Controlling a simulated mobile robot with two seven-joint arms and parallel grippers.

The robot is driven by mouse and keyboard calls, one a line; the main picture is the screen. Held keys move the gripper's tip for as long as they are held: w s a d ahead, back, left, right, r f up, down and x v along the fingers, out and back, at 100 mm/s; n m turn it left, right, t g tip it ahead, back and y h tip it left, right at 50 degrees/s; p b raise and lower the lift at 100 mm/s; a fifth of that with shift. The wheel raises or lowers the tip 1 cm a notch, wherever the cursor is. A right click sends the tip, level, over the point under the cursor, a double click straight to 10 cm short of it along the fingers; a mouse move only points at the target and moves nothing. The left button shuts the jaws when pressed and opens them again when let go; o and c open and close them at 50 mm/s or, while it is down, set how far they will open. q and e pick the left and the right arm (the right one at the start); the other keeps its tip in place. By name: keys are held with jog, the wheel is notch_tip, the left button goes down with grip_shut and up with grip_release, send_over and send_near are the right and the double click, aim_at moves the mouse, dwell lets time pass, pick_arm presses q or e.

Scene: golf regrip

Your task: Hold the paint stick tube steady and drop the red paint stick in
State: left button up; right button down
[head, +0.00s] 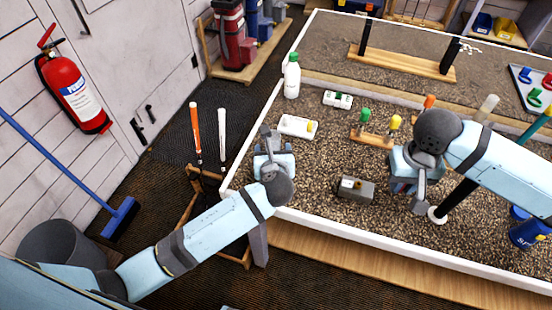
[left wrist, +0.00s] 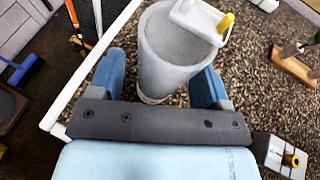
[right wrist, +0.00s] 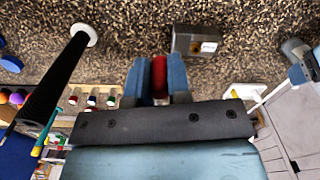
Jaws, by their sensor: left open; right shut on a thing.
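The grey paint stick tube (left wrist: 160,75) stands upright with its open mouth up in the left wrist view, between the blue fingers of my left gripper (left wrist: 163,80). These fingers are apart, one on each side of the tube; I cannot tell whether they touch it. In the head view my left gripper (head: 273,162) is at the left edge of the gravel bed, mostly covering the tube. My right gripper (right wrist: 160,75) is shut on the red paint stick (right wrist: 159,77), which shows as a short red piece between its fingers. In the head view it is over the gravel at the right.
A grey box (head: 355,189) lies on the gravel between the grippers. A white tray (head: 296,126) lies behind the left one. A wooden block with green and yellow tops (head: 372,137) stands further back. A black shaft (right wrist: 55,80) stands near my right gripper.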

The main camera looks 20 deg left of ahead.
pick_arm(q)
jog(key=shift+w+a+f, duration=0.15)
jog(key=shift+w, duration=0.2)
jog(key=shift+c, duration=0.2)
jog(key=c, duration=1)
jog(key=shift+o, duration=0.2)
dwell(0.3)
